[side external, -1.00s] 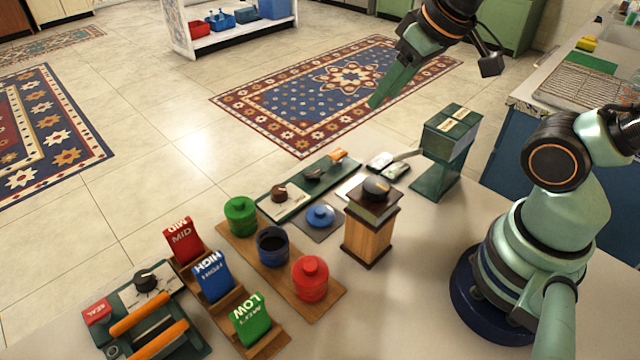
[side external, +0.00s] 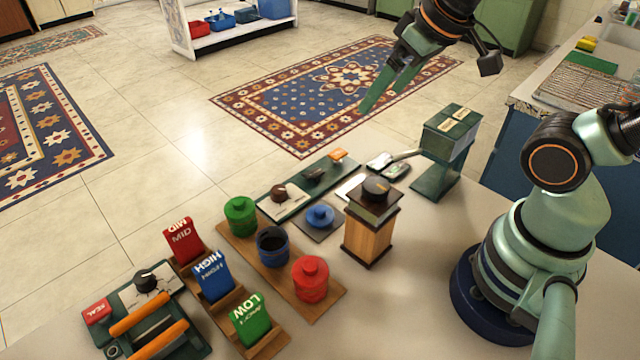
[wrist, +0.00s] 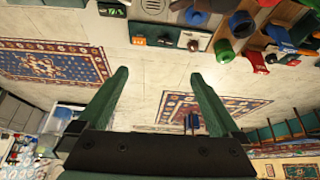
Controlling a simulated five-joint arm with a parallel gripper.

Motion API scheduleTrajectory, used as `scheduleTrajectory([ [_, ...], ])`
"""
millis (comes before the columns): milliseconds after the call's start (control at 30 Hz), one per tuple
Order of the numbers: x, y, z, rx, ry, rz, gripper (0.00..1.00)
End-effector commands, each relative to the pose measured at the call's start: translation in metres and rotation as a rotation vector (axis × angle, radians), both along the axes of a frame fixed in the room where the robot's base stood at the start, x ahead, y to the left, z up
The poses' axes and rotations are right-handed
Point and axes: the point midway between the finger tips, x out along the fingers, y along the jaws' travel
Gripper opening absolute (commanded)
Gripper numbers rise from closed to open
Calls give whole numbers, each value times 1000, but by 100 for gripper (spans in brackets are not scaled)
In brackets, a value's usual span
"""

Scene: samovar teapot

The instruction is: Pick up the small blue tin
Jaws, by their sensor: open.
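The small blue tin (side external: 272,250) stands upright with its dark top open on a wooden board, between a green tin (side external: 240,215) and a red tin (side external: 310,280). A blue lid with a knob (side external: 320,216) lies apart on a grey mat to its right. In the wrist view the blue tin (wrist: 242,22) shows near the top edge, upside down. My gripper (side external: 383,99) is open and empty, raised well above and away from the tin, towards the back right. Its two green fingers (wrist: 160,74) are spread apart in the wrist view.
A wooden box with a dark knob (side external: 368,238) stands right of the tins. Red, blue and green labelled blocks (side external: 212,277) stand to their left. A green tray (side external: 312,182) and a green lever device (side external: 446,150) are behind. Bare counter lies at front right.

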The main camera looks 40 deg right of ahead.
Motion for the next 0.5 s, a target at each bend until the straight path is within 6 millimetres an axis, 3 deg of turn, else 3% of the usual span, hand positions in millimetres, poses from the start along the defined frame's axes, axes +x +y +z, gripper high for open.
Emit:
scheduleTrajectory([
  [167,15,24,-5,-71,66,217,100],
  [500,52,113,-42,-283,231,970,100],
])
